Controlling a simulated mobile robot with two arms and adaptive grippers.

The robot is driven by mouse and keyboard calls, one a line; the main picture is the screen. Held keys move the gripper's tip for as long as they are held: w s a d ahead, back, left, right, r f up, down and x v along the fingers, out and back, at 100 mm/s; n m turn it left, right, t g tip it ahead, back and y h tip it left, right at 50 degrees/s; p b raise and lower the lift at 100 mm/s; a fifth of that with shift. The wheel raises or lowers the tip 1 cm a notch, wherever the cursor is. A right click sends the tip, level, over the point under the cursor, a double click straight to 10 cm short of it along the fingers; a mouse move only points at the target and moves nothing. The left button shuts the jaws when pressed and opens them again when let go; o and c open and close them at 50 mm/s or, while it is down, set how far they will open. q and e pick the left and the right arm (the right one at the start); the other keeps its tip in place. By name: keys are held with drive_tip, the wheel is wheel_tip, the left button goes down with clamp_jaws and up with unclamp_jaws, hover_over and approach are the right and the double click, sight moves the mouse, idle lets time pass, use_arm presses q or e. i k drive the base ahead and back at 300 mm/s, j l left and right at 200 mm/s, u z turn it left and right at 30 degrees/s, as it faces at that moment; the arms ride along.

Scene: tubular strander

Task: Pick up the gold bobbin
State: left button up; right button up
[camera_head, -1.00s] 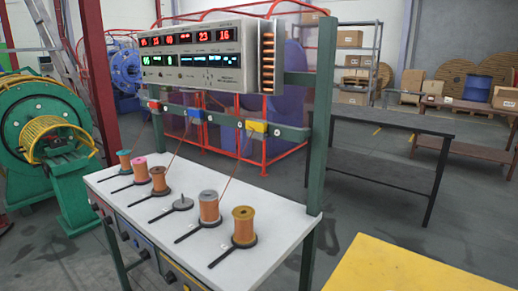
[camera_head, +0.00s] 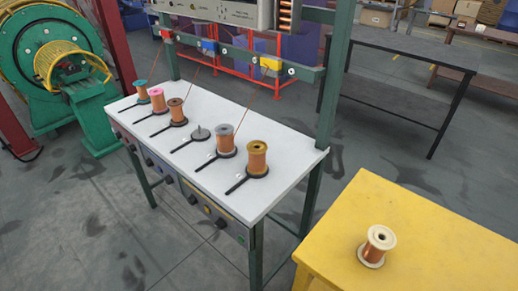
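The gold bobbin (camera_head: 257,160), with a gold flange and copper-coloured winding, stands upright on a black holder at the right end of the white table (camera_head: 215,185). It is the nearest bobbin in the row. Neither of my grippers is in view.
Left of the gold bobbin stand a grey-topped bobbin (camera_head: 225,141), an empty holder (camera_head: 200,134), and brown (camera_head: 177,113), pink (camera_head: 157,101) and teal (camera_head: 142,92) bobbins. A cream-flanged bobbin (camera_head: 376,248) stands on the yellow table (camera_head: 430,235). A green post (camera_head: 332,85) rises behind the white table.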

sight(257, 150)
drive_tip(key=j+z, duration=0.5)
drive_tip(key=z, duration=0.25)
drive_tip(key=j+z, duration=0.2)
drive_tip(key=z, duration=0.15)
drive_tip(key=k, duration=0.05)
